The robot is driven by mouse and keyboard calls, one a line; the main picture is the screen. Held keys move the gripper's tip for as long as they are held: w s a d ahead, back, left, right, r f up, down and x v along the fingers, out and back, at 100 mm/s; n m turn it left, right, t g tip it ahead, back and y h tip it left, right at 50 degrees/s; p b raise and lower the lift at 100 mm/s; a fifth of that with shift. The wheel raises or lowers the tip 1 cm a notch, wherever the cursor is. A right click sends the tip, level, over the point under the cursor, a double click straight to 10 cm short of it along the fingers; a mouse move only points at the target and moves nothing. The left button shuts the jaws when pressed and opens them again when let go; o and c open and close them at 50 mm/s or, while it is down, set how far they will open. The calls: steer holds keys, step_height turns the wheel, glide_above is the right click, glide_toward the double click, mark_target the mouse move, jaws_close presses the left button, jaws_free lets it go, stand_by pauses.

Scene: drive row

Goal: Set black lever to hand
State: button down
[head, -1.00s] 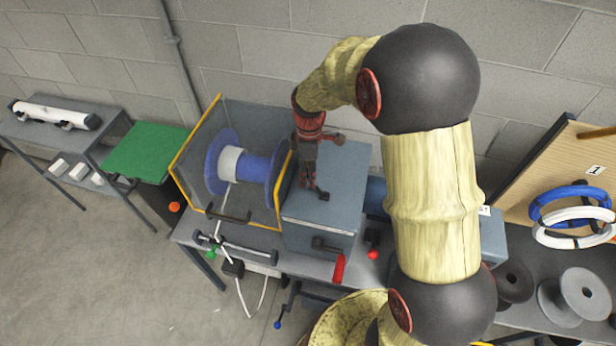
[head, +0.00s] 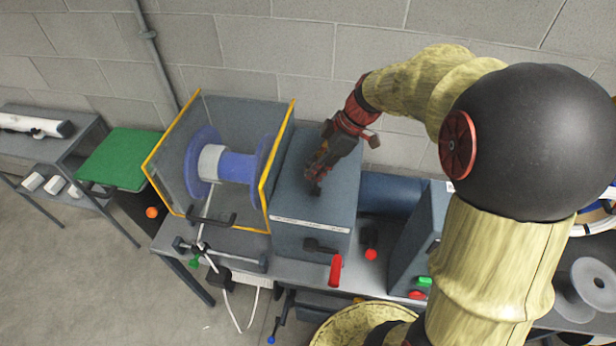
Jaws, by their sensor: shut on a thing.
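The grey gearbox-like box (head: 325,230) stands on the bench right of the caged spool. My gripper (head: 316,178) is over its top, tilted with its wrist up to the right. It is shut on the small black lever (head: 315,190), of which only the lower end shows below the fingers. A pale strip with tiny marks (head: 310,222) runs along the box's top front edge; I cannot read the word "hand" on it. The lever's exact setting cannot be told.
A yellow-edged guard (head: 268,190) encloses a blue spool (head: 240,166) to the left. A red-gripped handle (head: 336,270) sticks out from the box's front. A red knob (head: 370,254) and a grey cabinet with green and red buttons (head: 424,282) stand to the right.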

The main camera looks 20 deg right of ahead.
steer(key=shift+s+d+f+y+b, duration=0.1)
steer(key=shift+s+d+y+b, duration=0.2)
steer(key=shift+b, duration=0.4)
steer(key=c, duration=1.5)
jaws_free()
steer(key=shift+c, duration=0.2)
steer(key=v, duration=1.2)
steer(key=shift+s+d, duration=0.15)
